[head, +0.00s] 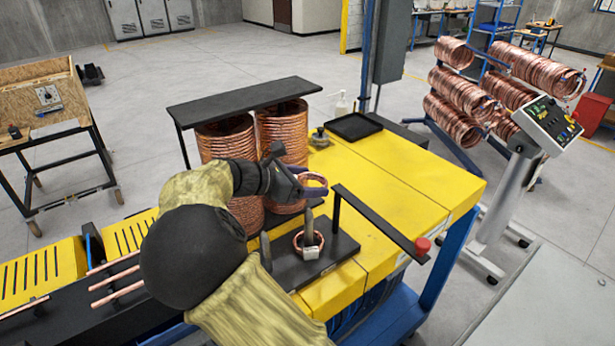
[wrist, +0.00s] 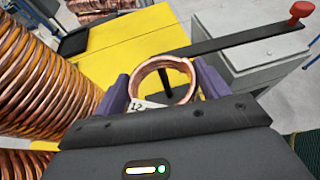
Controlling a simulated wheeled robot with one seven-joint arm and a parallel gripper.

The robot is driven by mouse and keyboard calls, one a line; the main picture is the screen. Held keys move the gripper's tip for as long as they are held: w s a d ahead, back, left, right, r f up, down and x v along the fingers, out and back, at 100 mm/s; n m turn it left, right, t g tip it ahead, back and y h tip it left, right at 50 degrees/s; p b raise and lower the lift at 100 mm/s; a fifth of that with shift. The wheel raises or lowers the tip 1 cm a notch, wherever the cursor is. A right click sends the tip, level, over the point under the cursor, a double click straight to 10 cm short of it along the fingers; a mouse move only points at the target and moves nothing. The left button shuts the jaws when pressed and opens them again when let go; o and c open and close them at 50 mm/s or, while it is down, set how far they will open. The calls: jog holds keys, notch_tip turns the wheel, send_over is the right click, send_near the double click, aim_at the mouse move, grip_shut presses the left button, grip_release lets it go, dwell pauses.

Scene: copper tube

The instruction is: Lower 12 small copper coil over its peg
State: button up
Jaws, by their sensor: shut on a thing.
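The small copper coil (wrist: 141,76) is held between the purple fingers of my gripper (wrist: 162,88). A white tag (wrist: 138,105) marked 12 hangs on its near side in the wrist view. In the head view my gripper (head: 311,184) holds the coil (head: 325,180) above the black peg plate (head: 340,249). One grey peg (head: 308,226) on the plate has another small copper coil (head: 297,240) around its foot, with a pale tag. A second peg (head: 265,248) stands to its left, partly hidden by my arm. A dark post shows through the held coil in the wrist view.
A black bar (head: 375,218) with a red knob (head: 423,244) runs beside the plate on the right. Tall copper coils (head: 283,135) stand behind my gripper under a black shelf (head: 245,98). The yellow table top (head: 410,180) is clear on the right.

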jog(key=shift+s+a+f, duration=0.1)
jog(key=shift+s, duration=0.3)
jog(key=b, duration=0.5)
send_over(307, 218)
jog(key=f, duration=0.3)
jog(key=w+f, duration=0.1)
jog(key=f, duration=0.1)
notch_tip(307, 218, down, 6)
jog(key=shift+s+r+b, duration=0.1)
jog(key=shift+s+b, duration=0.05)
jog(key=shift+b, duration=0.75)
